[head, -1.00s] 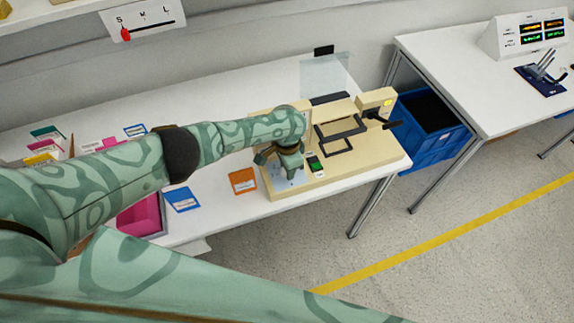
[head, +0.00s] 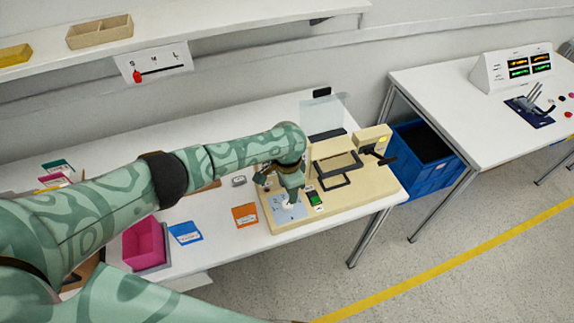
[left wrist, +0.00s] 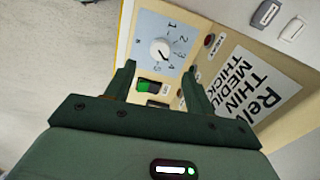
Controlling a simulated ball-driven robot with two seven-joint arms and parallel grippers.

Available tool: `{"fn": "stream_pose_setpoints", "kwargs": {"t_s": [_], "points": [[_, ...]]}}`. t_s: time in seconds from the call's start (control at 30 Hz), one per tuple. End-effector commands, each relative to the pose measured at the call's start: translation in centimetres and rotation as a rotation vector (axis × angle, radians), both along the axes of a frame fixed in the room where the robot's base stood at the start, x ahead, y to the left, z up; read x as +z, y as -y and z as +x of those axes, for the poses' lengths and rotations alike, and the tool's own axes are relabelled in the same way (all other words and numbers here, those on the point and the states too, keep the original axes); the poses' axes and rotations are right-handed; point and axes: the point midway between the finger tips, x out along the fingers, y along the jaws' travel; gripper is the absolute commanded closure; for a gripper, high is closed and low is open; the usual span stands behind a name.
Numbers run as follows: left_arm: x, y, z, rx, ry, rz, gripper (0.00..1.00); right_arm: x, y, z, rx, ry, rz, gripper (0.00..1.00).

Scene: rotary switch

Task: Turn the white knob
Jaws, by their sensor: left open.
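The white knob (left wrist: 160,50) sits on a pale blue numbered dial plate (left wrist: 178,24) in the left wrist view. In the head view the knob (head: 287,205) shows just below my left gripper (head: 279,190), on the cream machine (head: 365,195). In the left wrist view my left gripper (left wrist: 160,68) is open, its two dark green fingers apart. The knob lies beyond the fingertips, roughly between them in the picture. I see no contact with it. My right gripper is not in view.
A green switch (left wrist: 149,86) is beside the dial plate. The machine carries a dark frame (head: 338,168) and a handle at its right. Orange (head: 245,215) and blue (head: 185,233) cards and a pink bin (head: 143,243) lie left. A blue crate (head: 425,160) stands between the tables.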

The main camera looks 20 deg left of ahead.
Motion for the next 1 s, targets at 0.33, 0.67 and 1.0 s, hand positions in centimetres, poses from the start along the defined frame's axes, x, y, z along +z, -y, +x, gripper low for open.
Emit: {"fn": "stream_pose_setpoints", "kwargs": {"t_s": [0.33, 0.67, 1.0], "points": [[7.6, -0.1, 0.0, 0.0, 0.001, 0.001, 0.46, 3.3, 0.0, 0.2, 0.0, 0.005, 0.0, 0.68], [8.4, 0.0, 0.0, 0.001, -0.001, 0.002, 0.46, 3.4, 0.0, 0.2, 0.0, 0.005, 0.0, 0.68], [8.4, 0.0, -0.1, -0.001, -0.001, 0.001, 0.46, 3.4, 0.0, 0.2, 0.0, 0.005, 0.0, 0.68]]}}
